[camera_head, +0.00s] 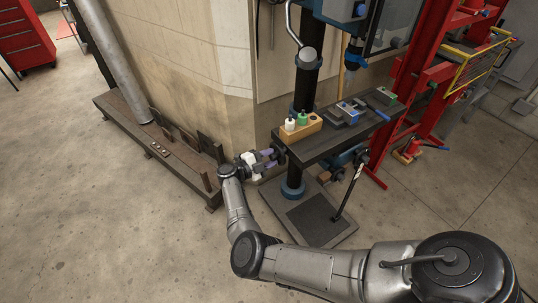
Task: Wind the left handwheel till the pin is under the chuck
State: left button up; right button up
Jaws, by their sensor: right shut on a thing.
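The drill press's dark work table (318,147) stands right of centre. My right gripper (272,157) is at the table's left end, shut at the left handwheel, which is mostly hidden behind the fingers. The chuck (355,55) hangs above the back part of the table, dark below a blue collar. A small vise with blue parts (347,112) sits on the table, below the chuck in the picture. The pin is too small to make out, so I cannot tell how it lines up with the chuck. My left gripper is out of view.
A yellowish block (297,129) with white and green bottles stands on the table's left part. A dark rod (350,187) hangs at its front right. A rusty steel beam (165,145) lies left, and a red frame (408,90) stands right. The front-left floor is clear.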

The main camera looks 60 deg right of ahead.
jog(key=n+p, duration=0.2)
jog(key=n, duration=0.3)
jog(key=shift+s+d+n, duration=0.1)
jog(key=shift+d+n, duration=0.05)
jog(key=shift+n, duration=0.15)
jog(key=n+p, duration=0.1)
jog(key=n, duration=0.1)
jog(key=shift+f+n, duration=0.1)
jog(key=shift+n, duration=0.3)
jog(key=shift+n+p, duration=0.3)
jog(key=shift+n, duration=0.4)
jog(key=o, duration=0.7)
jog(key=shift+o, duration=1.1)
jog(key=shift+d, duration=0.1)
